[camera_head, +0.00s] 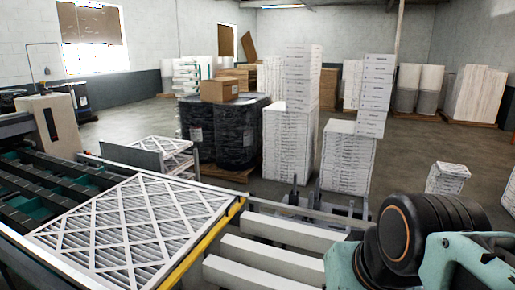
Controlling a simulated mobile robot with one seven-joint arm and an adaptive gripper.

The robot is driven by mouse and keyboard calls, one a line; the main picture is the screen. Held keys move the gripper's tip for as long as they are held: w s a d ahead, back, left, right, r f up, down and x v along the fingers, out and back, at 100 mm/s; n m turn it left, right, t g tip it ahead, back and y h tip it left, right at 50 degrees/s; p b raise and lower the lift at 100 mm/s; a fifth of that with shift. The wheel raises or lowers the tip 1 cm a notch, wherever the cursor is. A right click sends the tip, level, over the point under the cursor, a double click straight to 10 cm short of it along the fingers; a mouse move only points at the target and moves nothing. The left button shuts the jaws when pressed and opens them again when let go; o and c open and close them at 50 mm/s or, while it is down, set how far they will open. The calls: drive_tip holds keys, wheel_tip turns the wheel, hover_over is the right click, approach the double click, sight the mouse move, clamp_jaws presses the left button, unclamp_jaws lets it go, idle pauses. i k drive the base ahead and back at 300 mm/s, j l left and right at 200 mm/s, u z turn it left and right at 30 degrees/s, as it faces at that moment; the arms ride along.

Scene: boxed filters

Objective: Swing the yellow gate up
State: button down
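The yellow gate (203,243) is a thin yellow bar, low at the right edge of the conveyor. It runs from the middle of the view down toward the bottom edge. A pleated filter (135,228) in a white lattice frame lies flat just left of it. My gripper is not in view. Only a teal and black part of my arm shows at the lower right, apart from the gate. The near end of the gate is cut off by the bottom of the picture.
White slats (270,258) lie right of the gate. Green-and-black conveyor rails (45,180) are at the left. Stacked white boxes (290,140), black-wrapped drums (235,132) and a cardboard box (219,90) stand behind. Grey floor (415,160) is open at the right.

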sight(176, 275)
drive_tip(key=i+j, duration=0.1)
drive_tip(key=j, duration=0.9)
drive_tip(key=i+j+z, duration=0.15)
drive_tip(key=j, duration=0.8)
